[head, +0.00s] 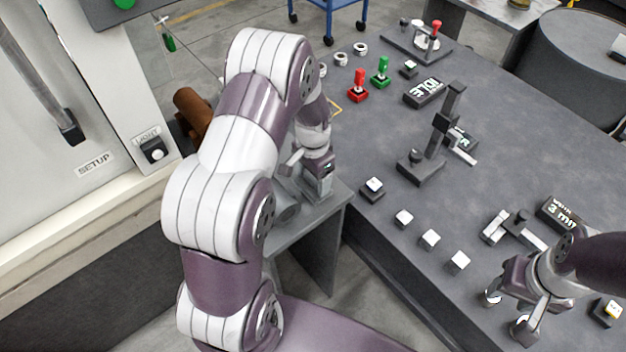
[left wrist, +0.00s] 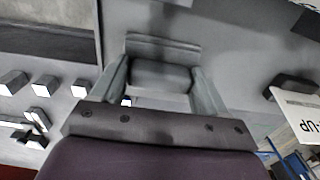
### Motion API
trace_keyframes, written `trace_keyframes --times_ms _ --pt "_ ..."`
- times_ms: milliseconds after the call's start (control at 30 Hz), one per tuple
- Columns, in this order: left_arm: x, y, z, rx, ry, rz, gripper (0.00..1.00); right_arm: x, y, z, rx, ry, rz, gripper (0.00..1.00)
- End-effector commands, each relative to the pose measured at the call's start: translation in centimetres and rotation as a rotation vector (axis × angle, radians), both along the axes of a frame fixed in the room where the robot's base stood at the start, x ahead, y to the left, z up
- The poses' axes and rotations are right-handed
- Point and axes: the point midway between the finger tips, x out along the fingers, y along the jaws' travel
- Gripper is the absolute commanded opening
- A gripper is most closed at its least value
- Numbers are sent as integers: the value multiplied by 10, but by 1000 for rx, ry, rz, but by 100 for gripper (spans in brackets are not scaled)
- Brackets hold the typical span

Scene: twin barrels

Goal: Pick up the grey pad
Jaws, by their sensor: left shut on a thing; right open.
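The grey pad (left wrist: 160,76) shows in the left wrist view between the two fingers of my left gripper (left wrist: 160,90). The fingers touch it on both sides, and the gripper is shut on it. In the head view my left gripper (head: 312,178) points down over the small grey side stand, and the pad is mostly hidden there by the gripper. I cannot tell whether the pad touches the stand. My right gripper (head: 507,312) is open and empty over the near right part of the big table.
The small grey stand (head: 312,238) adjoins the big dark table (head: 350,225). Several white-topped blocks (head: 430,239) line the table's near edge. A black post fixture (head: 421,168), red lever (head: 358,88) and green lever (head: 381,72) stand farther back. A white machine wall (head: 95,120) is at left.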

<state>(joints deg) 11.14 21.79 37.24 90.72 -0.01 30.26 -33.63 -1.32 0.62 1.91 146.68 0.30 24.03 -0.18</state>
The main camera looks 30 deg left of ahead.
Motion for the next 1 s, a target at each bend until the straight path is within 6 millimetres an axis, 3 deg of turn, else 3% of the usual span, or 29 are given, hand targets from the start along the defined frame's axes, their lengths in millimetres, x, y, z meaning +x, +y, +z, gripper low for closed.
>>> trace_keyframes --times_ms 167,367,700,833,1000 --pt "1 0 9 0 -2 0 44 0 0 -2 0 0 0 48" --pt "1 0 43 1 -5 0 44 0 0 -8 0 0 0 48" --pt "26 -80 88 0 -3 -6 44 0 0 -20 0 0 0 48" --pt "32 -100 102 0 -3 -3 44 0 0 -22 0 0 0 48" --pt "35 -111 110 0 0 0 44 0 0 -22 0 0 0 48"
